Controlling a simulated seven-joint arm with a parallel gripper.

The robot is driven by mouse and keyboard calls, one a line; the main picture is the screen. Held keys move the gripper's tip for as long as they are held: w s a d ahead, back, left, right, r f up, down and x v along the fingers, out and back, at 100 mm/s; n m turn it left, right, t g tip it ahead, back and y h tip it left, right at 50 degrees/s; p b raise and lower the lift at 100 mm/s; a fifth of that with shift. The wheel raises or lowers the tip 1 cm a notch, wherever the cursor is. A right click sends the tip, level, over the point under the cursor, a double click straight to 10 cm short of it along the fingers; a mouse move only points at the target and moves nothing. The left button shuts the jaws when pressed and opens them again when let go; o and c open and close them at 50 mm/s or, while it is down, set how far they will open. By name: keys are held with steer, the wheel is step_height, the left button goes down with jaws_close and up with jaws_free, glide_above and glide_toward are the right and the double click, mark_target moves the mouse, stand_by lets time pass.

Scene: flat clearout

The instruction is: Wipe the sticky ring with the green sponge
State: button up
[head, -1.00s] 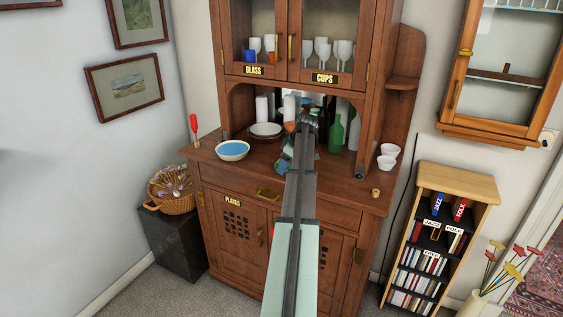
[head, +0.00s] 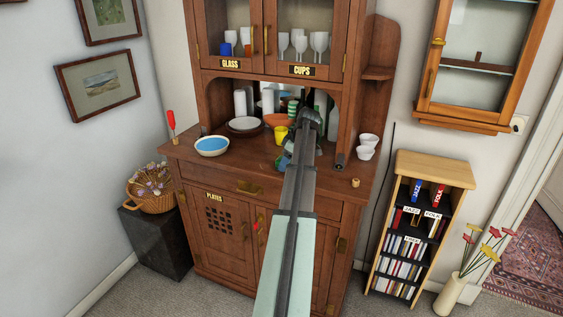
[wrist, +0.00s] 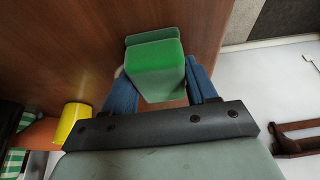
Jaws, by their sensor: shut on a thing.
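In the wrist view the green sponge (wrist: 155,75) sits between the two blue fingers of my gripper (wrist: 162,92), which is shut on it. The sponge is over the brown wooden top of the cabinet (wrist: 70,45); I cannot tell whether it touches the wood. In the head view my gripper (head: 284,161) points down over the cabinet top, partly behind my arm, and the sponge cannot be made out clearly. I cannot make out the sticky ring in either view. A small pale edge shows beside the sponge, too little to identify.
A yellow cup (head: 280,135) and an orange bowl (head: 276,120) stand close by on the left. A blue-filled bowl (head: 212,146) and plates (head: 244,125) are farther left. White cups (head: 367,146) and a small wooden piece (head: 355,183) are on the right. The front counter strip is mostly clear.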

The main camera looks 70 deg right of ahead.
mark_target(262, 158)
steer(key=shift+d, duration=0.7)
steer(key=shift+w, duration=5.3)
steer(key=shift+w+d, duration=0.15)
steer(key=shift+d, duration=0.9)
steer(key=shift+s+a, duration=0.25)
steer(key=shift+s, duration=5.2)
step_height(262, 158, up, 8)
steer(key=shift+r, duration=0.1)
